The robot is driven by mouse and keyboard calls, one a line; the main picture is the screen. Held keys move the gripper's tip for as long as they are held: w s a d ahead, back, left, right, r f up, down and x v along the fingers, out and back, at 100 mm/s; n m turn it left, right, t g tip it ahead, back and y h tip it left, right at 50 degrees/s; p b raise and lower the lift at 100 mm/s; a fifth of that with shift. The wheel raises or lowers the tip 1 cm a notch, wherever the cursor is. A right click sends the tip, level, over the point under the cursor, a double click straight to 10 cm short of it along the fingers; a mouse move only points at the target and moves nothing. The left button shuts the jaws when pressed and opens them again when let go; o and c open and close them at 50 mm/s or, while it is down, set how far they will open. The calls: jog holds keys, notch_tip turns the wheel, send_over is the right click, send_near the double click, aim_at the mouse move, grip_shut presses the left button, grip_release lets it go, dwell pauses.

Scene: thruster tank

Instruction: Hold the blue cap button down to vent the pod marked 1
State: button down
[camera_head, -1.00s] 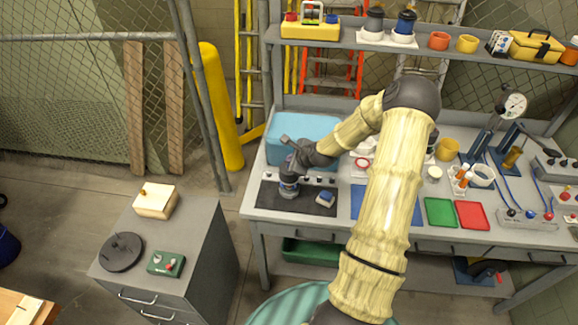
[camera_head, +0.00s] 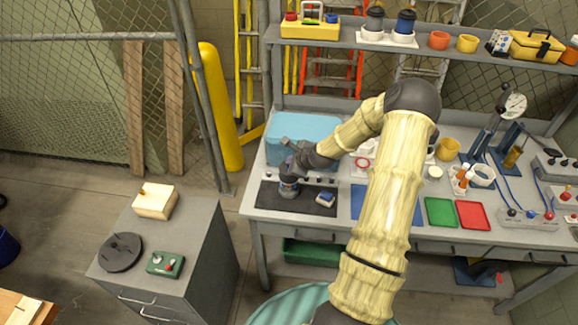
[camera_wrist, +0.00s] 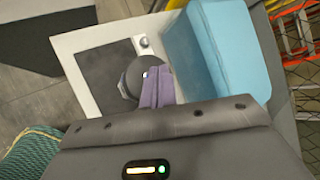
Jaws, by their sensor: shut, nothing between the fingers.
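A squat pod with a dark body and a pale bluish band (camera_head: 289,187) stands upright on the black mat (camera_head: 262,197) at the bench's left end. It also shows as a dark round shape in the wrist view (camera_wrist: 132,78). My gripper (camera_head: 290,166) is shut and empty, directly over the pod's top. In the wrist view my lavender-grey fingers (camera_wrist: 152,84) reach over the pod's edge. They hide its top there, so I cannot see the cap button, its colour or whether it is pressed. No number is readable on the pod.
A light-blue bin (camera_head: 300,133) stands close behind the mat, beside my fingers in the wrist view (camera_wrist: 215,50). A small blue-and-white block (camera_head: 325,198) lies right of the pod. Blue-topped (camera_head: 405,22) and black-topped (camera_head: 374,20) canisters stand on the upper shelf.

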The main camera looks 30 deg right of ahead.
jog(key=shift+f+b, duration=0.3)
jog(key=shift+f, duration=0.2)
dwell(1.8)
dwell(1.8)
jog(key=shift+r+p, duration=0.7)
jog(key=shift+r, duration=0.25)
notch_tip(320, 180, up, 5)
jog(key=p, duration=0.3)
jog(key=shift+p, duration=0.3)
